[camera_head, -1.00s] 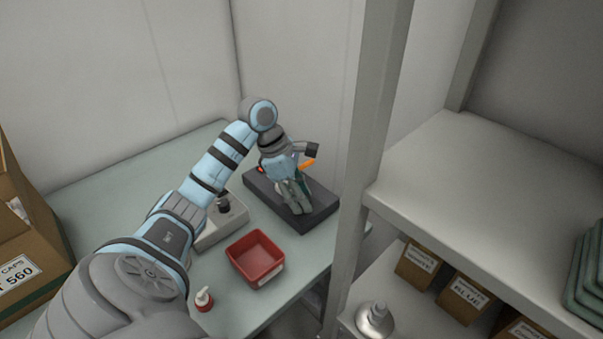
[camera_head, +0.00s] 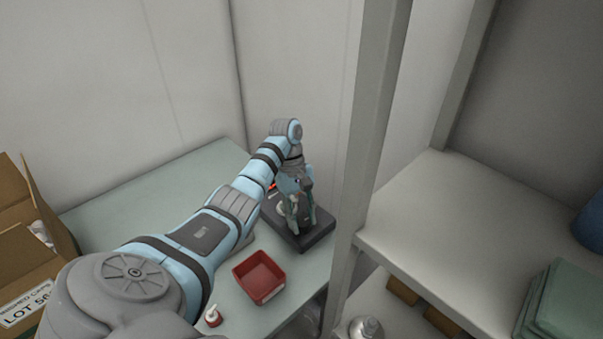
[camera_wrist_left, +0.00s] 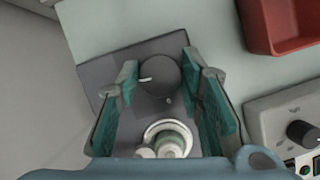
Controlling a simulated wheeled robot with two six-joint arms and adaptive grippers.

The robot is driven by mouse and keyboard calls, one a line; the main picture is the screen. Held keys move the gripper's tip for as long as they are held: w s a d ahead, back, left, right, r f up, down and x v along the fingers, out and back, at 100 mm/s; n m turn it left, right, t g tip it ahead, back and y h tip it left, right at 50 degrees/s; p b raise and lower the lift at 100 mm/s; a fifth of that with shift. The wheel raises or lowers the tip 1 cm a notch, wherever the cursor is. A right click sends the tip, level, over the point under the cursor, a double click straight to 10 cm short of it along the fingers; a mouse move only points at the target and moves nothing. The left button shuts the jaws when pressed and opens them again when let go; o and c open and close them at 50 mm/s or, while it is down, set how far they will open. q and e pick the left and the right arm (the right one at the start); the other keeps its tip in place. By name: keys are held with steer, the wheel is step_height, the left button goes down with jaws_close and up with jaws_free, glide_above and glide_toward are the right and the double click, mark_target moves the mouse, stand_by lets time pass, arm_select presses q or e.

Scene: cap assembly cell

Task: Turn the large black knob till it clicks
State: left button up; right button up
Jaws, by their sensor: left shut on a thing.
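The large black knob (camera_wrist_left: 158,76), with a white mark on its left side, stands on a dark box (camera_wrist_left: 100,70) in the left wrist view. The box also shows in the head view (camera_head: 318,236), on the table by the wall, where my gripper hides the knob. My left gripper (camera_head: 301,224) reaches down over the box. In the left wrist view its green-padded fingers are shut on the knob, one on each side. A pale round part in a light ring (camera_wrist_left: 168,138) sits between the fingers, nearer the palm. My right gripper is out of view.
A red bin (camera_head: 259,277) is on the table in front of the box. A grey unit with a smaller black knob (camera_wrist_left: 302,133) lies beside the box. A shelf post (camera_head: 362,160) rises at the right.

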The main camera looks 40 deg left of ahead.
arm_select(q)
steer(key=m+g, duration=0.1)
steer(key=m, duration=0.1)
steer(key=shift+w+r+m, duration=0.1)
steer(key=shift+m, duration=0.2)
steer(key=shift+m+y, duration=0.6)
steer(key=shift+m, duration=0.6)
steer(key=shift+g, duration=0.3)
steer(key=o, duration=1.2)
steer(key=shift+d, duration=0.1)
steer(key=shift+c, duration=0.2)
